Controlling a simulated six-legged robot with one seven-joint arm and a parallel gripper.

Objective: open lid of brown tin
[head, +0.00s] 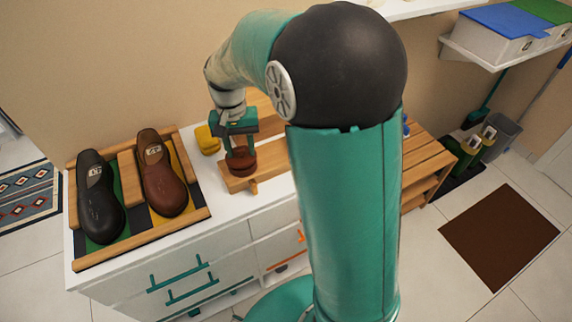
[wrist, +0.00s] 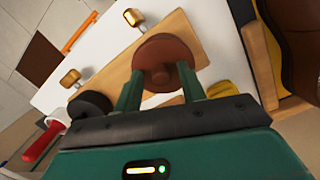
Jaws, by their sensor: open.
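The brown tin (head: 242,161) is a small round reddish-brown tin on a wooden board on the white cabinet. In the wrist view its round brown top (wrist: 168,52) faces the camera, with a small knob-like part low on its near side. My gripper (head: 239,147) is over the tin, pointing down. In the wrist view the two green fingers of my gripper (wrist: 160,78) are apart, one on each side of the knob-like part. I cannot tell whether they touch it. The fingers partly cover the tin's near side.
A yellow block-like thing (head: 207,140) sits left of the tin. A tray with a black shoe (head: 98,197) and a brown shoe (head: 162,174) is further left. In the wrist view, a black round thing (wrist: 91,103) and a red handle (wrist: 42,143) lie left of the fingers.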

